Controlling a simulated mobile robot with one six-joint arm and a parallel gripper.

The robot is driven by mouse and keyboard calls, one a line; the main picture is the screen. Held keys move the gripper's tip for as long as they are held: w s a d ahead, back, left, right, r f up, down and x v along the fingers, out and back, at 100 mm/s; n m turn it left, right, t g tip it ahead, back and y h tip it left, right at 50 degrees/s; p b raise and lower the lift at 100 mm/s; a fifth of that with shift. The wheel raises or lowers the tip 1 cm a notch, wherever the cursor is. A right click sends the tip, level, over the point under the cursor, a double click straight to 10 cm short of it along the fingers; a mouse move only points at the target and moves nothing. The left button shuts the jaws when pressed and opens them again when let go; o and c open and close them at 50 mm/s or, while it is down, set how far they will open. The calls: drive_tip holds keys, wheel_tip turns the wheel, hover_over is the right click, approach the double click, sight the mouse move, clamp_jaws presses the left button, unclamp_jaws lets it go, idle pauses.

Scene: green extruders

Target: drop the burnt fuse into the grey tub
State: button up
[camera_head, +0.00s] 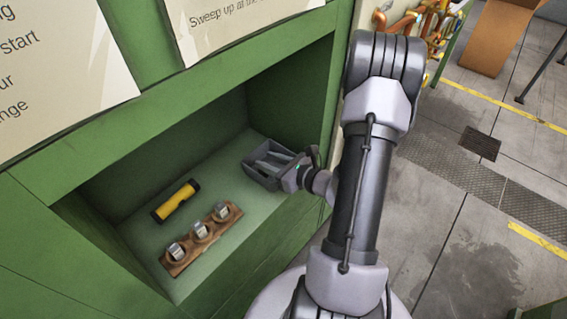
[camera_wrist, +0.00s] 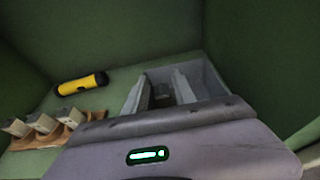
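The grey tub (camera_head: 246,163) stands at the right end of the green recess; its wall also shows in the wrist view (camera_wrist: 214,82). My gripper (camera_head: 270,163) reaches in from the right, with its fingers over and partly inside the tub. In the wrist view my two fingers (camera_wrist: 158,84) are spread apart. A small dark blocky shape (camera_wrist: 162,93) shows low between them, apart from the fingers and seemingly in the tub; I cannot tell for sure that it is the burnt fuse.
A wooden holder (camera_head: 184,262) with three silver-grey fuses (camera_head: 200,231) sits near the recess's front edge. A yellow torch-like thing (camera_head: 176,200) with black ends lies behind it. Green walls and a top edge enclose the recess. Its floor is clear between torch and tub.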

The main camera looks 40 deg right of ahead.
drive_tip(key=a+p+v, duration=0.1)
drive_tip(key=p+v, duration=0.1)
drive_tip(key=v, duration=0.5)
drive_tip(key=w+a+r+n+g+y, duration=0.1)
drive_tip(key=a+r+n+g+y, duration=0.3)
drive_tip(key=a+r+n, duration=0.45)
drive_tip(key=a+r+n+g+y, duration=0.35)
drive_tip(key=a+n, duration=0.25)
drive_tip(key=a, duration=0.6)
drive_tip(key=s+a+r+n+g+h, duration=0.3)
drive_tip(key=s+a+n+g, duration=0.1)
drive_tip(key=s+a+n, duration=0.5)
wheel_tip(320, 180, up, 6)
drive_tip(key=d+n+t+h, duration=0.2)
drive_tip(key=n+h, duration=0.1)
drive_tip(key=n, duration=0.4)
drive_tip(key=shift+s+t+h+b, duration=0.3)
drive_tip(key=shift+s+t+h, duration=0.05)
drive_tip(key=shift+s, duration=0.05)
drive_tip(key=shift+d+f, duration=0.1)
